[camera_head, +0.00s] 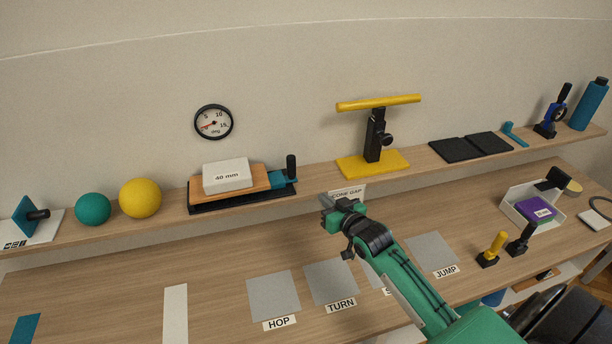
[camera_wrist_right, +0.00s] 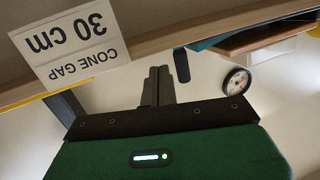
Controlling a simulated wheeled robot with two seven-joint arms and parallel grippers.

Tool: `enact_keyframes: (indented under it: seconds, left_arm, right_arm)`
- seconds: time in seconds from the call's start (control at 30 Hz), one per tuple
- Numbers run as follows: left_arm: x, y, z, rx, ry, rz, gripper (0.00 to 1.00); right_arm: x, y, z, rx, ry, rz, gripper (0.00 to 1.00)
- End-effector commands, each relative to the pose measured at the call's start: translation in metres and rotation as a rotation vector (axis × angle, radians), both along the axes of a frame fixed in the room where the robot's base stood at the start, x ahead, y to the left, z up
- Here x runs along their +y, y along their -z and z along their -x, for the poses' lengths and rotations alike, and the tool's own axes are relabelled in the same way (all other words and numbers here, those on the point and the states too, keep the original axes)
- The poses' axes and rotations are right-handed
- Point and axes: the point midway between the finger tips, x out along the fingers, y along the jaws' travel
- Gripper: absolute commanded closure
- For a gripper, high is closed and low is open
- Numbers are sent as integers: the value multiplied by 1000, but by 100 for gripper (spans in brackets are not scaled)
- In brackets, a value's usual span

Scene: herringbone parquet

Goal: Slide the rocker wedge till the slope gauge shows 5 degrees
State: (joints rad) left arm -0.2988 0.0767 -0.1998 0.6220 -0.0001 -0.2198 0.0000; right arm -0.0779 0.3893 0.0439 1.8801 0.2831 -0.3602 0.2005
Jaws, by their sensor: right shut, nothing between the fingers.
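The rocker stands on the shelf: a wooden board (camera_head: 258,186) over a black base (camera_head: 240,201), carrying a white block (camera_head: 227,175) marked 40 mm. The teal wedge (camera_head: 281,181) with its upright black handle (camera_head: 291,167) is at the board's right end. The round slope gauge (camera_head: 213,122) hangs on the wall above; its red needle points left, below the 5 mark. My right gripper (camera_head: 327,201) is shut and empty at the shelf's front, right of the handle and apart from it. The upside-down wrist view shows its closed fingers (camera_wrist_right: 160,85), the handle (camera_wrist_right: 181,65) and gauge (camera_wrist_right: 237,80).
A CONE GAP card (camera_head: 347,193) hangs on the shelf edge close to my right gripper. A yellow stand (camera_head: 372,164) is to the right on the shelf. A yellow ball (camera_head: 140,198) and teal ball (camera_head: 93,209) are left of the rocker. Grey squares lie on the lower table.

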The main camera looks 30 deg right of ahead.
Motion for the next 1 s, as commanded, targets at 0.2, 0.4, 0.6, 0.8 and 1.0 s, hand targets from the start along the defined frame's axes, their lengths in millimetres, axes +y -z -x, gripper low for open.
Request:
enact_keyframes:
  seconds: [0.2,0.4,0.6,0.8,1.0]
  left_arm:
    - [2,22,6,9,1,-2,0]
    - [3,36,5,7,2,-4,0]
    - [4,43,2,4,2,-4,0]
    - [3,42,1,2,2,-4,0]
    - [3,34,1,2,2,-4,0]
  right_arm:
    - [-24,-5,6,21,-15,-569,100]
    - [-40,-22,12,58,-42,-1072,100]
    - [-50,-38,16,95,-68,-1396,100]
    - [-51,-45,14,109,-77,-1489,100]
    - [-46,-47,-6,106,-78,-1490,100]
